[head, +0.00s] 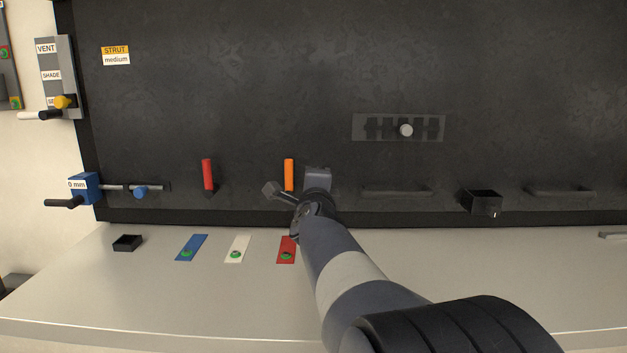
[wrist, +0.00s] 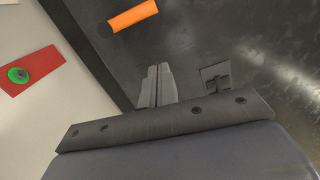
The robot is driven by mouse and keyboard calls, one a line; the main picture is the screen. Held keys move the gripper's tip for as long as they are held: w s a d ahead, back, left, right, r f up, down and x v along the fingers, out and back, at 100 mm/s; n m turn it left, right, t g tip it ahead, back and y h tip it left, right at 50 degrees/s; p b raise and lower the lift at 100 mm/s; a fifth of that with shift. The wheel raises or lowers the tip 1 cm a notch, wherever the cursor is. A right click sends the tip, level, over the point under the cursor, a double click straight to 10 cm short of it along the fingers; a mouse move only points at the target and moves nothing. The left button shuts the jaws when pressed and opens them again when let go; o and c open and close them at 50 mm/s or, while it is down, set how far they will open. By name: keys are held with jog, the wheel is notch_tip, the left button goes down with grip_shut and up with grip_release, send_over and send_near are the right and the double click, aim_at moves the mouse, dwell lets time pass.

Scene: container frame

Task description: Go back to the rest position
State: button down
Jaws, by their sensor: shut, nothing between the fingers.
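My gripper (head: 317,178) is in front of the lower part of the dark panel (head: 270,90) in the head view, just right of an upright orange handle (head: 289,174). In the wrist view its two grey fingers (wrist: 158,72) lie together, shut with nothing between them. The orange handle (wrist: 132,15) shows beyond and above the fingertips there, apart from them. My arm reaches in from the lower right and hides part of the shelf and the panel's lower edge.
A pale shelf (head: 130,300) runs below the panel. On it are a black tray (head: 127,243) and blue (head: 191,247), white (head: 237,249) and red (head: 287,250) plates with green buttons. A red handle (head: 208,174), blue box (head: 84,187) and black box (head: 482,202) stick out.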

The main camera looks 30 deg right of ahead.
jog(key=shift+v, duration=0.9)
jog(key=shift+d, duration=0.1)
jog(key=shift+w+d+p, duration=0.4)
jog(key=shift+w+p, duration=0.05)
jog(key=shift+w, duration=1.45)
jog(key=shift+w+d+p, duration=0.4)
jog(key=shift+w, duration=1.5)
jog(key=shift+w+d+p, duration=0.4)
jog(key=shift+w+p, duration=0.05)
jog(key=shift+w, duration=1.4)
jog(key=shift+a, duration=0.1)
